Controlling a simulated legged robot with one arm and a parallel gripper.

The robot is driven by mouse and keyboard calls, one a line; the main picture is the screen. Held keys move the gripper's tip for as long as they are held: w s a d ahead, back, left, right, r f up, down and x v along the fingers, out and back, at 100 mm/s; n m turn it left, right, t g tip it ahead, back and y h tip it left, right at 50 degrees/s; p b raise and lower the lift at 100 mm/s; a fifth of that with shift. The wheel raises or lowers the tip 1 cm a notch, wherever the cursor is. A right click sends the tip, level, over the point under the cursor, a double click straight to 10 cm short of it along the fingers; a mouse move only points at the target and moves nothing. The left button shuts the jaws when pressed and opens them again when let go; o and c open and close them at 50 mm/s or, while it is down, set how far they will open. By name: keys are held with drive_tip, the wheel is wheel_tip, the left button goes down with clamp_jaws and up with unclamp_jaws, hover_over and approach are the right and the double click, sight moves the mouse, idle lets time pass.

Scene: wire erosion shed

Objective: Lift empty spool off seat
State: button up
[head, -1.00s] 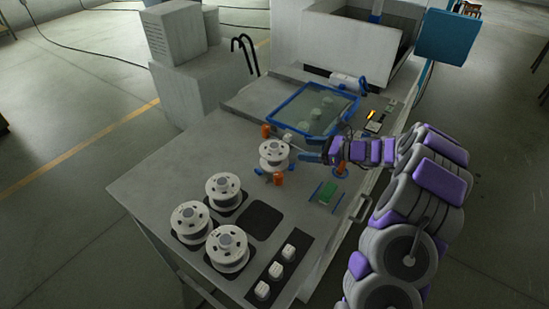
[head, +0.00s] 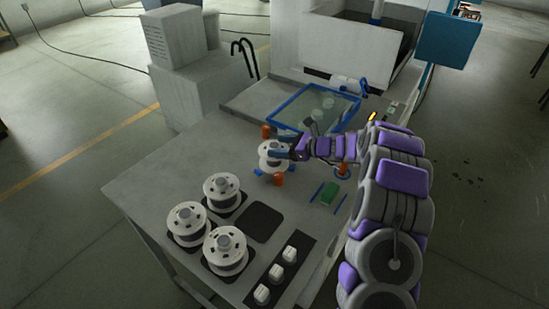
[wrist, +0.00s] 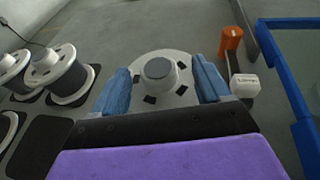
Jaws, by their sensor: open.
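The spool on the seat (head: 271,152) is white with a slotted top flange and a grey hub; it stands upright behind the group of three spools. In the wrist view the same spool (wrist: 158,71) lies between my two blue fingers. My gripper (head: 284,149) reaches in from the right and is open, one finger on each side of the hub, over the flange. I cannot tell whether the fingers touch it.
Three spools (head: 226,249) stand on dark pads at the front left, beside an empty dark pad (head: 263,222). Orange posts (head: 278,180) flank the seat. A blue-framed tray (head: 282,105) lies behind it. White blocks (head: 262,294) sit on a dark strip at the front.

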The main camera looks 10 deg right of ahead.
clamp_jaws()
idle(0.7)
